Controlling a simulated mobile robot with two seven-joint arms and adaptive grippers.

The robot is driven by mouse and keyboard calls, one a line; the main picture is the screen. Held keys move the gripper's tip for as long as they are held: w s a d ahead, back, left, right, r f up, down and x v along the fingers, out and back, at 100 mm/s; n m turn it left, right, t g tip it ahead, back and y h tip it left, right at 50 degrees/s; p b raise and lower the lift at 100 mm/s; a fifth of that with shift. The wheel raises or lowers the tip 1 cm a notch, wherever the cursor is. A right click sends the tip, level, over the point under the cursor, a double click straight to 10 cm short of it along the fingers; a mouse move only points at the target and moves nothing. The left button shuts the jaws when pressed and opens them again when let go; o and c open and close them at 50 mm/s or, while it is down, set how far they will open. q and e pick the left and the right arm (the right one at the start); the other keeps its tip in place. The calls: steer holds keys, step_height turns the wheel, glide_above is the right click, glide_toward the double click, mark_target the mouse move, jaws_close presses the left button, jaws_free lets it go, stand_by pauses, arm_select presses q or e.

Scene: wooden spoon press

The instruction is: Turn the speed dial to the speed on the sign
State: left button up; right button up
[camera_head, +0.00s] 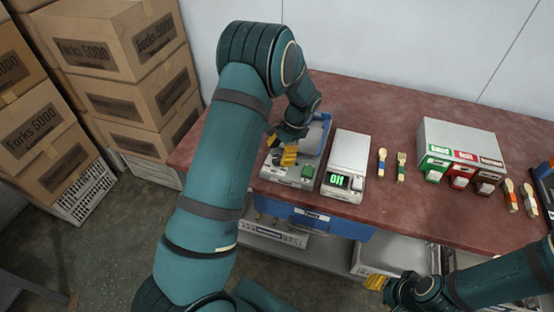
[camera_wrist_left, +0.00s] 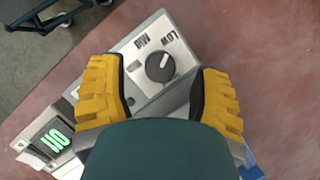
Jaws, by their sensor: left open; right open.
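The speed dial (camera_wrist_left: 160,67) is a dark round knob on a light plate in the left wrist view. LOW and MID are printed beside it; its white mark points roughly toward LOW. My left gripper (camera_wrist_left: 160,95) is open, its yellow fingers on either side of the dial, apart from it. In the head view my left gripper (camera_head: 287,152) is over the grey machine (camera_head: 293,181), and the dial is hidden or too small to make out. My right gripper (camera_head: 384,285) is open at the lower right, in front of the table. I cannot make out a speed sign.
A white device with a green-lit display (camera_head: 338,181) stands right of the machine on the red table (camera_head: 400,107). Wooden cutlery (camera_head: 382,161) lies beyond it. A grey dispenser box (camera_head: 462,138) stands farther right. Cardboard boxes (camera_head: 107,40) are stacked at left.

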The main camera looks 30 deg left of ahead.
arm_select(q)
steer(key=shift+x, duration=1.25)
jaws_close()
